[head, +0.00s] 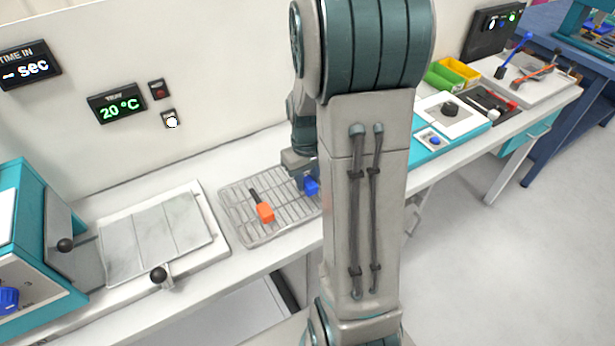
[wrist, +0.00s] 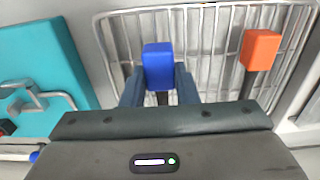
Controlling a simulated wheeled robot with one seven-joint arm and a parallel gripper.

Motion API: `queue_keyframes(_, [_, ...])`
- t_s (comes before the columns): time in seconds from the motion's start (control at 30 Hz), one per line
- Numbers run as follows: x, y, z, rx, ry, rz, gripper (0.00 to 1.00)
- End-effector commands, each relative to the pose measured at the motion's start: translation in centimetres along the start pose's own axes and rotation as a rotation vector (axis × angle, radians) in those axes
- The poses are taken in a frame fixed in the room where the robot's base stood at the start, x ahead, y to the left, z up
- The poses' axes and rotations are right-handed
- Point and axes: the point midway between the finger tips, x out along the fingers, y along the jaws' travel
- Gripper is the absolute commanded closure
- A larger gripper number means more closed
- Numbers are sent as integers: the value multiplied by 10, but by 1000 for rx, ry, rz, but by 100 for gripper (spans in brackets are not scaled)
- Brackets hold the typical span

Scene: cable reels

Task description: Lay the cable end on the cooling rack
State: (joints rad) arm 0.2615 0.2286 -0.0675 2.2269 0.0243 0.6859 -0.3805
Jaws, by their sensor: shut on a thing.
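My gripper (wrist: 158,88) is shut on a blue cable end (wrist: 157,62), held between its two fingers. The blue cable end also shows in the head view (head: 311,186), over the right part of the wire cooling rack (head: 245,233). The rack also fills the upper part of the wrist view (wrist: 112,27). An orange cable end (head: 265,212) with a black stem lies on the rack to the left of the blue one; it shows at the right in the wrist view (wrist: 261,49). I cannot tell whether the blue end touches the rack. My arm hides the rack's right edge.
A hinged plate device (head: 155,240) with black knobs stands left of the rack, beside a teal machine (head: 30,240). Right of my arm are a teal-based unit (head: 450,122), green and yellow bins (head: 452,74) and a tool tray (head: 525,80). The rack's front left part is bare.

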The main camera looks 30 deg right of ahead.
Motion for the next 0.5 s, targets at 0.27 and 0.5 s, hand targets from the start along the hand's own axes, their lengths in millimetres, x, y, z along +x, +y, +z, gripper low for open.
queue_keyframes(0.27, [10, 0, 0, 0, 0, 0, 97])
queue_keyframes(0.5, [17, 0, 0, 0, 0, 0, 97])
